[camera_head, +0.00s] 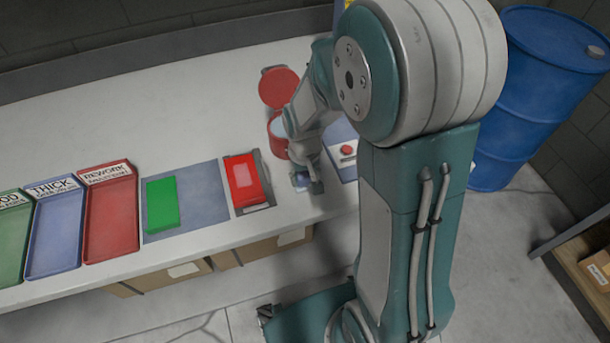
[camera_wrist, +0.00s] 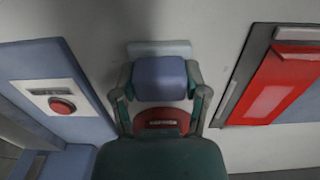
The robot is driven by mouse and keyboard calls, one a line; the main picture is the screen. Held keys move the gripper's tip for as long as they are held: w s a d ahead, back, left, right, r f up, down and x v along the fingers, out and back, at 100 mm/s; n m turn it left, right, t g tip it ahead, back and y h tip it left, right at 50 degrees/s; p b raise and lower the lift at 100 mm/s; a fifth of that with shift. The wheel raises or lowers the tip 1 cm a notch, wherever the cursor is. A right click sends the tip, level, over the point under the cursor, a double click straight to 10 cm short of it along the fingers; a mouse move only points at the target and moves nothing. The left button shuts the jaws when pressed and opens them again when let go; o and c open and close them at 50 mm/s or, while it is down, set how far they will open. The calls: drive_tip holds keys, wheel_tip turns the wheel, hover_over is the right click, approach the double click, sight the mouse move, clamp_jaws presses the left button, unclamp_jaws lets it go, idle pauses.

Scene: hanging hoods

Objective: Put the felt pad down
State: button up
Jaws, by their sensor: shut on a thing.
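The felt pad is a blue-grey block (camera_wrist: 160,80) with a pale blue strip showing at its far edge in the wrist view. My gripper (camera_wrist: 160,88) is shut on it, one finger on each side. In the head view my gripper (camera_head: 308,184) is low over the white table near its front edge, between the red panel and the button box. Only a small pale bluish part of the pad (camera_head: 301,182) shows there. I cannot tell whether the pad touches the table.
A red panel (camera_head: 241,171) in a grey frame lies left of my gripper. A green block (camera_head: 162,203) rests on a blue-grey mat (camera_head: 204,205). Red, blue and green labelled trays stand further left. A red-button box (camera_head: 347,151) is right; an open red can (camera_head: 277,147) is behind.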

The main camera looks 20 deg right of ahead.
sight(305, 175)
drive_tip(key=shift+f, duration=0.1)
drive_tip(key=o, duration=1.1)
wheel_tip(305, 175, up, 12)
drive_tip(key=s+r+t, duration=0.5)
drive_tip(key=s+r, duration=0.5)
drive_tip(key=s, duration=0.4)
drive_tip(key=shift+r+t, duration=0.2)
drive_tip(key=shift+t, duration=0.1)
